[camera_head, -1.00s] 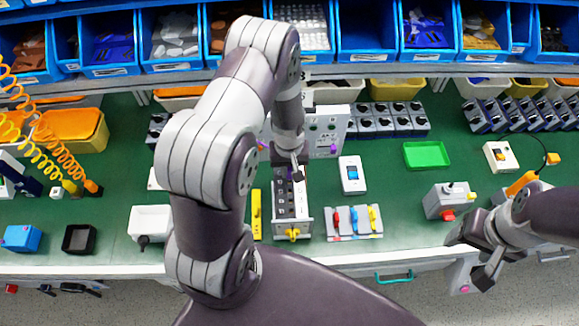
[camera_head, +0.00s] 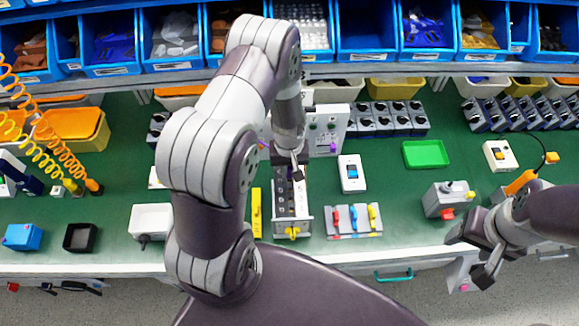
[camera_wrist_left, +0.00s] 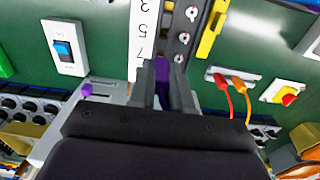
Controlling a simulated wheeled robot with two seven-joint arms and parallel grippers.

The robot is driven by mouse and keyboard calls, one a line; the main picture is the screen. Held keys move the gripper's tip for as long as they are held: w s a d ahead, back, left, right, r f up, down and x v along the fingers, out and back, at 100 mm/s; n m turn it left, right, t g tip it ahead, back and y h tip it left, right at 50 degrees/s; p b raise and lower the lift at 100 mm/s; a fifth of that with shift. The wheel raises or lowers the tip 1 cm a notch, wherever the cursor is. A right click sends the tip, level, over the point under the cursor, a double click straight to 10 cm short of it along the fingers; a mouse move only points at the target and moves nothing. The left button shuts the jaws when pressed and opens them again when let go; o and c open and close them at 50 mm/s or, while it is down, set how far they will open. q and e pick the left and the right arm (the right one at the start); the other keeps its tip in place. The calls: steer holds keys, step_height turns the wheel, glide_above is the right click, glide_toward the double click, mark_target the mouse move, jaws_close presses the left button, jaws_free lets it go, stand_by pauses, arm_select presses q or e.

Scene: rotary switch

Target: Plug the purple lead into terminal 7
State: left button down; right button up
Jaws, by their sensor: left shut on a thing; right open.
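The terminal block (camera_head: 305,222) stands in the middle of the bench, and its numbered white strip (camera_wrist_left: 142,36) with 3, 5 and 7 shows in the left wrist view. A row of round screw terminals (camera_wrist_left: 184,38) runs beside the numbers. My left gripper (camera_wrist_left: 163,75) is shut on the purple lead (camera_wrist_left: 161,68), close to the block near the 7. The fingers hide the lead's tip, so I cannot tell whether it is in the terminal. In the head view my left gripper (camera_head: 298,172) is over the block's far part. My right gripper (camera_head: 480,255) is open and empty at the front right.
A white panel box (camera_head: 335,120) with a purple part stands behind the block. A yellow strip (camera_head: 256,212) lies left of it, a lever switch unit (camera_head: 352,221) right. A blue rocker switch (camera_head: 351,172) and a green tray (camera_head: 425,154) lie farther right.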

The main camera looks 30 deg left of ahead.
arm_select(q)
steer(key=shift+f, duration=0.15)
steer(key=shift+f+b, duration=0.95)
steer(key=shift+f, duration=0.2)
steer(key=c, duration=1)
jaws_free()
steer(key=shift+r, duration=0.1)
